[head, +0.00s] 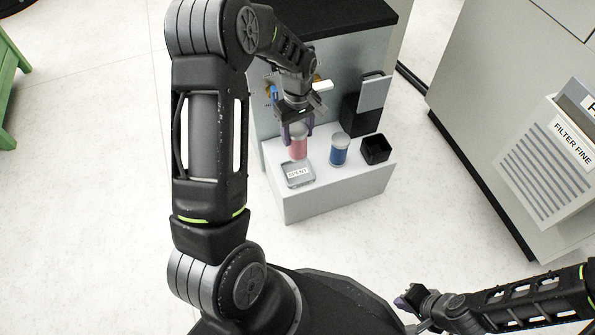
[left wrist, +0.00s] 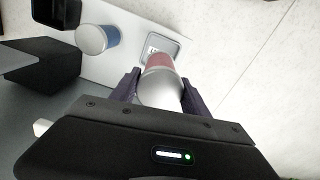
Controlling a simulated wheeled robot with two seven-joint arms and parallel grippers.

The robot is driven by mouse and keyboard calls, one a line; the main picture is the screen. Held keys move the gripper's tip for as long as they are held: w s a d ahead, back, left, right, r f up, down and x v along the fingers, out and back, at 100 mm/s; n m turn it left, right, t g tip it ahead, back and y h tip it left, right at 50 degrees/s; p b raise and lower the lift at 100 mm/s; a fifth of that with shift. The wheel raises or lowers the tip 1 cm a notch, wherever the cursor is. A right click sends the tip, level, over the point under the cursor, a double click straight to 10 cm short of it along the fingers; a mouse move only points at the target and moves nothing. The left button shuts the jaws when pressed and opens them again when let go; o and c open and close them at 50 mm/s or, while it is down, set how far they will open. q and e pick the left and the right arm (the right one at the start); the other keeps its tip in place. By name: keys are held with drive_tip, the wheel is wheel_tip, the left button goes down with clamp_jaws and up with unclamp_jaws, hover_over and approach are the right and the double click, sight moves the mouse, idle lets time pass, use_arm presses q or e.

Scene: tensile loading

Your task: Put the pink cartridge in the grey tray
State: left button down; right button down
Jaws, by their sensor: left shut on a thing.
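The pink cartridge (head: 299,146) stands upright at the back left of the light grey ledge, just behind the grey tray. My left gripper (head: 297,130) is shut on its upper part. In the left wrist view the pink cartridge (left wrist: 160,66) shows its silver cap between the fingers of my left gripper (left wrist: 157,88). The grey tray (head: 299,184), with a label reading SPENT, lies at the front left of the ledge; its rim (left wrist: 186,42) shows partly behind the cartridge. I cannot tell whether the cartridge touches the ledge. My right gripper (head: 408,300) is at the bottom right, far from these things, its jaws unclear.
A blue cartridge (head: 339,150) stands on the ledge (head: 320,205) right of the pink one. An open black box (head: 375,149) is at its right. The grey cabinet stands behind. A white bin labelled FILTER FINE (head: 552,165) is at the far right.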

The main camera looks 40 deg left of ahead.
sight(297, 154)
use_arm(q)
drive_tip(key=shift+f+b, duration=0.9)
drive_tip(key=shift+f, duration=1.55)
drive_tip(key=shift+f+b, duration=1)
drive_tip(key=shift+f, duration=1.5)
drive_tip(key=shift+f, duration=0.2)
drive_tip(key=c, duration=0.6)
unclamp_jaws()
drive_tip(key=shift+o, duration=0.2)
drive_tip(key=shift+r, duration=0.1)
